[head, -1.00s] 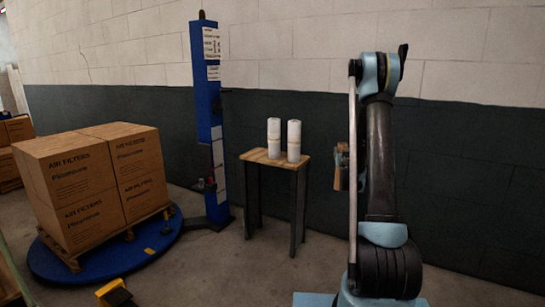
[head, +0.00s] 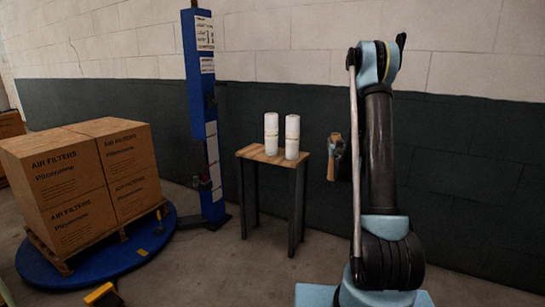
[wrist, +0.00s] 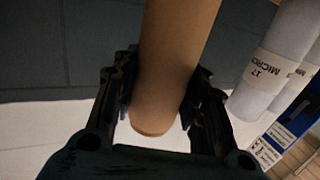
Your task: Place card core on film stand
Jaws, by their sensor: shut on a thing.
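The card core, a brown cardboard tube, is held in my gripper; it shows in the wrist view (wrist: 172,70) between the two dark fingers and in the head view (head: 333,160). My gripper (wrist: 165,100) is shut on it near one end. In the head view my gripper (head: 340,150) is to the right of a small wooden-topped stand (head: 285,162) with dark legs, apart from it. Two white film rolls (head: 271,133) (head: 292,136) stand upright on that stand. In the wrist view a white roll with a printed label (wrist: 275,65) is right of the core.
A blue wrapping-machine column (head: 205,120) stands left of the stand. Boxes of air filters (head: 80,185) sit on a pallet on a round blue turntable (head: 140,250). A grey and white block wall (head: 460,150) runs behind. Floor is clear in front of the stand.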

